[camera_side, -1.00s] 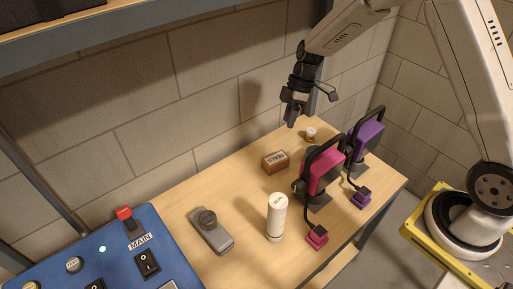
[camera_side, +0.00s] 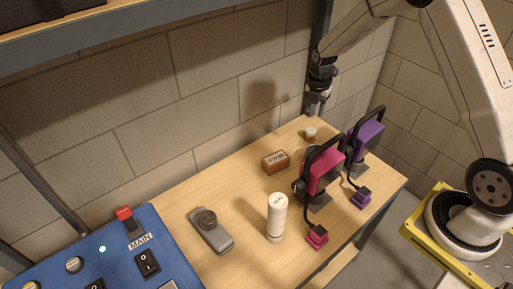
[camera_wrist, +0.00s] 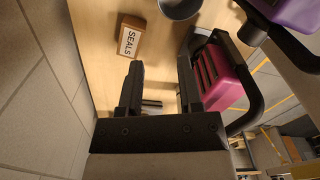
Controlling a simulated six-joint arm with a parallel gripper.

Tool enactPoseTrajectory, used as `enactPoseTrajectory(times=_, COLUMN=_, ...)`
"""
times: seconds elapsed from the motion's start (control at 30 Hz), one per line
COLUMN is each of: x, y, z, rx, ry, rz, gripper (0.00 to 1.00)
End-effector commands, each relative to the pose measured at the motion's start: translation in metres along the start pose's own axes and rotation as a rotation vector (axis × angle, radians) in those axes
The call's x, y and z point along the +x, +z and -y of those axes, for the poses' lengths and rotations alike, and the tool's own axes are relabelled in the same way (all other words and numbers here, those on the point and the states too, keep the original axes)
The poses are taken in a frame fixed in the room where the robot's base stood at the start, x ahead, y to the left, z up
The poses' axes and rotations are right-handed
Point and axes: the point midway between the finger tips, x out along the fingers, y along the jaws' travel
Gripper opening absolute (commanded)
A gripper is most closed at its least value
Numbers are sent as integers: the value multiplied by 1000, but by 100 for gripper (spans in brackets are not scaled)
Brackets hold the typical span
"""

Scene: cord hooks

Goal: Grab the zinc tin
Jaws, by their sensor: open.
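A grey round tin (camera_wrist: 180,6), which looks like the zinc tin, is cut off by the top edge of the wrist view. In the side view, only a bit of grey rim (camera_side: 312,148) shows behind the pink unit, and most of it is hidden. My gripper (camera_side: 315,111) is above the far end of the bench, near the wall. In the wrist view my gripper (camera_wrist: 160,72) has its two fingers apart with nothing held between them. The tin lies beyond the fingertips in that view, apart from them.
The pink unit (camera_side: 322,172) and purple unit (camera_side: 367,138) have tall black handles and cords. A SEALS block (camera_side: 275,162), a small white-topped jar (camera_side: 310,134), a white cylinder (camera_side: 277,217) and a grey device (camera_side: 211,232) stand on the bench (camera_side: 180,195). The wall is close behind.

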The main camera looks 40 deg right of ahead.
Motion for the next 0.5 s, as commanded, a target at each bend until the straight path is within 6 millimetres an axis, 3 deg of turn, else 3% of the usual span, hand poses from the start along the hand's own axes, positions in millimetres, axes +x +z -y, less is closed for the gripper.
enactPoseTrajectory(times=0.3, x=87, y=-1, z=1, rx=2, ry=-4, rz=-4, gripper=45)
enactPoseTrajectory(times=0.5, x=121, y=-1, z=0, rx=3, ry=-1, rz=-2, gripper=45)
